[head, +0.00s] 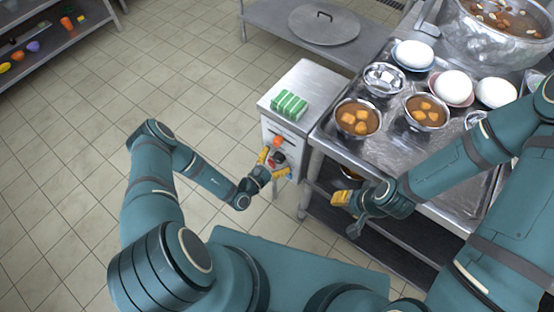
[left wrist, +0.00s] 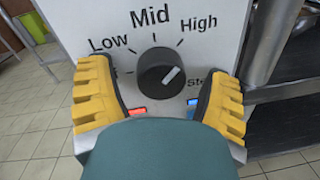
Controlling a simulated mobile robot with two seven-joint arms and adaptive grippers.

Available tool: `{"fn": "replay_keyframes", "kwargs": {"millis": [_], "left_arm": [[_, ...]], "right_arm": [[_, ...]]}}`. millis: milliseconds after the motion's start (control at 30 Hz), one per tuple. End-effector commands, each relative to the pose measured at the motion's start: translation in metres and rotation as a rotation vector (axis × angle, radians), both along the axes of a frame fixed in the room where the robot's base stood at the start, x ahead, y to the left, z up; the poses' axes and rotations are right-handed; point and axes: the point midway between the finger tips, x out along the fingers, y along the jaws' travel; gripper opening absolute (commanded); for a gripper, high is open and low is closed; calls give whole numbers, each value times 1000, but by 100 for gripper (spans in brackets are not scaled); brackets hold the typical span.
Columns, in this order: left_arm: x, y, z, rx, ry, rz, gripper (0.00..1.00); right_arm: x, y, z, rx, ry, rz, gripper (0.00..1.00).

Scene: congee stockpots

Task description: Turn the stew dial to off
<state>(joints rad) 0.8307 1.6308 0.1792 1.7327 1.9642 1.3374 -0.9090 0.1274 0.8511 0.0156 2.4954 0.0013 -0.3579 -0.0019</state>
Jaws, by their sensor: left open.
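The black dial (left wrist: 160,73) is on a light metal panel (left wrist: 85,20) marked Low, Mid and High. A partly covered label beginning "Ste" is at the lower right, and another label at the left is mostly hidden by a finger. My left gripper (left wrist: 158,100) is open, with one yellow-padded finger on each side of the dial. In the head view the left gripper (head: 271,164) is at the front of the small cabinet. My right gripper (head: 345,205) is beside the counter's edge, its jaw opening unclear.
A green-striped block (head: 289,104) lies on the cabinet top (head: 310,78). The metal counter (head: 395,155) holds bowls of stew (head: 358,118), white domed items (head: 414,54) and a large stockpot (head: 495,40). A lid (head: 324,24) lies on a table behind. The tiled floor at left is clear.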

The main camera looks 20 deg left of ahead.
Motion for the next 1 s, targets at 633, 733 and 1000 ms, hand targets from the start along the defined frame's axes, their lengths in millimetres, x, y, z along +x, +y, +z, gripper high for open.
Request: {"fn": "replay_keyframes", "kwargs": {"millis": [633, 733, 1000], "left_arm": [[2, -1, 0, 0, 0, 0, 7], [2, -1, 0, -7, 2, 0, 7], [2, 0, -1, -93, 34, 1, 7]], "right_arm": [[0, 0, 0, 0, 0, 0, 47], [0, 0, 0, 0, 0, 0, 47], [0, 0, -1, 0, -1, 0, 47]]}}
